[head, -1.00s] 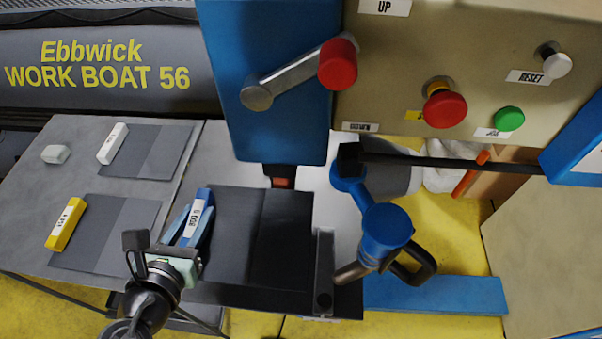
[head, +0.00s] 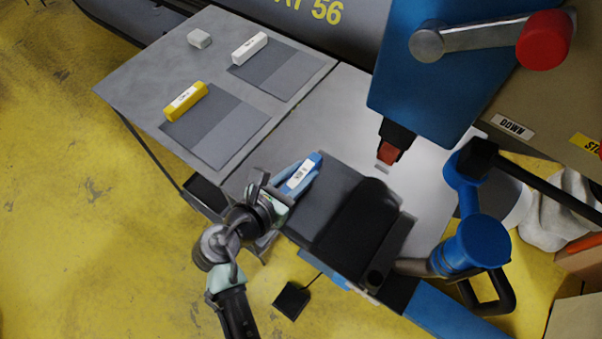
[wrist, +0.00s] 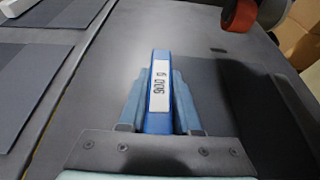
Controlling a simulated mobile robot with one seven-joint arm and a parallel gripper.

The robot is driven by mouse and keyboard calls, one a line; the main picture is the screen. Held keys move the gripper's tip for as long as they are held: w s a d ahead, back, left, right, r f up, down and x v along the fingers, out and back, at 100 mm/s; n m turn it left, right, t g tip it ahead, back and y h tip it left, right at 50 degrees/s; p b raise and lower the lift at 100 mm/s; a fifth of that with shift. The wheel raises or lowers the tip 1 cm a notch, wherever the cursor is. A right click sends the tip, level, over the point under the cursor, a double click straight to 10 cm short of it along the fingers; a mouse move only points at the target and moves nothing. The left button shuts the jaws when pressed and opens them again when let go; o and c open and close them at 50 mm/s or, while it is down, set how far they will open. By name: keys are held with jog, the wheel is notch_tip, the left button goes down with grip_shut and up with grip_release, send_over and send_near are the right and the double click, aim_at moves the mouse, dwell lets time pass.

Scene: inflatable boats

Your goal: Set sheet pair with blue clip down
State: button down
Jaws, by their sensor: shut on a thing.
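The blue clip (head: 300,176) with a white label is held between the fingers of my gripper (head: 290,188). In the wrist view the blue clip (wrist: 158,95) stands between the two light blue fingers, which press on its sides. The dark grey sheet pair (head: 335,205) extends from the clip to the right, over the right part of the table. In the wrist view the dark sheet pair (wrist: 225,95) shows beyond and right of the clip. I cannot tell whether it touches the table all along.
Sheet pairs with a yellow clip (head: 186,101) and a white clip (head: 249,48) lie on the grey table (head: 140,85). The blue machine head (head: 425,75) and a blue clamp (head: 475,240) stand at right.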

jog(key=shift+f, duration=0.25)
jog(key=c, duration=0.6)
grip_release()
